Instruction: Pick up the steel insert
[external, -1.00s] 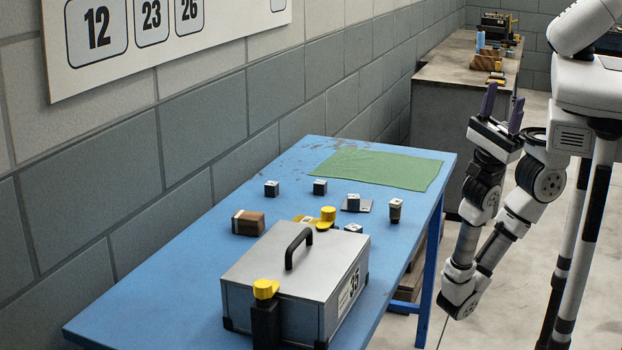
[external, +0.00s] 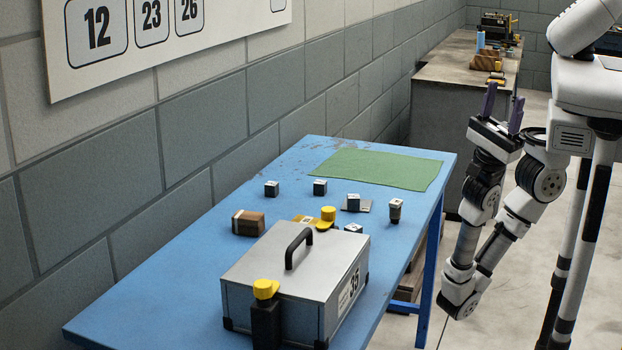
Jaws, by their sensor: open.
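Several small dark blocks with light tops stand on the blue table (external: 190,262). One block (external: 272,188) is at the left and another block (external: 320,187) is right of it. A third block (external: 353,203) stands at a small grey plate (external: 367,207). A taller, narrow dark piece (external: 395,211) with a light top stands near the right edge. One more block (external: 353,228) is partly hidden behind the metal case. I cannot tell which of these is the steel insert. My gripper (external: 503,104) is open and empty, fingers upward, right of the table and apart from everything on it.
A grey metal case (external: 268,262) with a black handle fills the table's near end. A yellow-topped black post (external: 265,318) stands before it. A brown block (external: 248,222) and a yellow-knobbed piece (external: 327,217) lie behind it. A green cloth (external: 378,169) covers the far end.

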